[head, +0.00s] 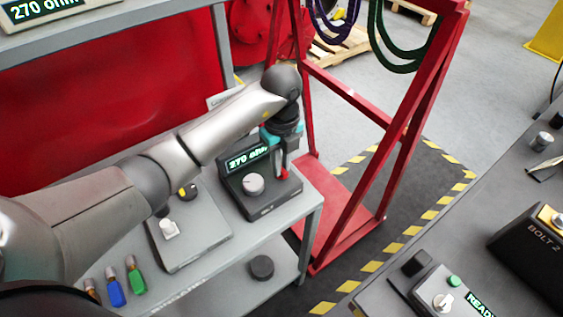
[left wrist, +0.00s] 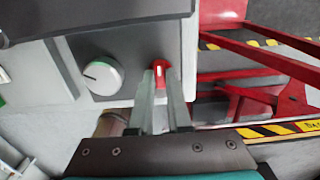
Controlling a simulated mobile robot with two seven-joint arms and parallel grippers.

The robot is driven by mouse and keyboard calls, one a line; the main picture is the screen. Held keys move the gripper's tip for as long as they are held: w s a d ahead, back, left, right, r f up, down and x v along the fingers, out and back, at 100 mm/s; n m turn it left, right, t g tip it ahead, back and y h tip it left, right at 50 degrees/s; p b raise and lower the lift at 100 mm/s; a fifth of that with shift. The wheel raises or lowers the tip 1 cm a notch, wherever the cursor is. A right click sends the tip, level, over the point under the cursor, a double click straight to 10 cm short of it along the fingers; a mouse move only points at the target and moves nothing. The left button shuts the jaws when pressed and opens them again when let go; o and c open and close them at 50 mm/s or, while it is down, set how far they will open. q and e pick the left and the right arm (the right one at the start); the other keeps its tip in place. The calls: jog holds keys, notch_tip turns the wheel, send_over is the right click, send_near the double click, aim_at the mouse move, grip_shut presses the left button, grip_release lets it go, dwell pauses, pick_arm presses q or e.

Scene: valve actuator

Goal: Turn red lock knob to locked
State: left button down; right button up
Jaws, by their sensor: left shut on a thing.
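The red lock knob (left wrist: 159,75) is between the fingertips of my left gripper (left wrist: 160,88) in the left wrist view. A pale mark shows on the knob's face. In the head view my left gripper (head: 280,165) points down at the right side of the dark actuator box (head: 262,202), with a bit of the red knob (head: 284,174) showing by the fingers. The fingers are shut on the knob. My right gripper is not seen.
The box stands on a grey bench (head: 300,222) beside a red frame (head: 385,170).

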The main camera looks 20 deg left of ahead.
pick_arm(q)
jog(key=m, duration=0.3)
jog(key=shift+m, duration=0.4)
jog(key=m, duration=0.3)
jog(key=shift+m+b, duration=0.3)
jog(key=shift+b, duration=0.1)
jog(key=m+b, duration=0.1)
jog(key=m, duration=0.3)
jog(key=shift+m, duration=0.3)
jog(key=shift+m+b, duration=1.15)
jog(key=shift+m, duration=1.15)
jog(key=shift+r, duration=0.1)
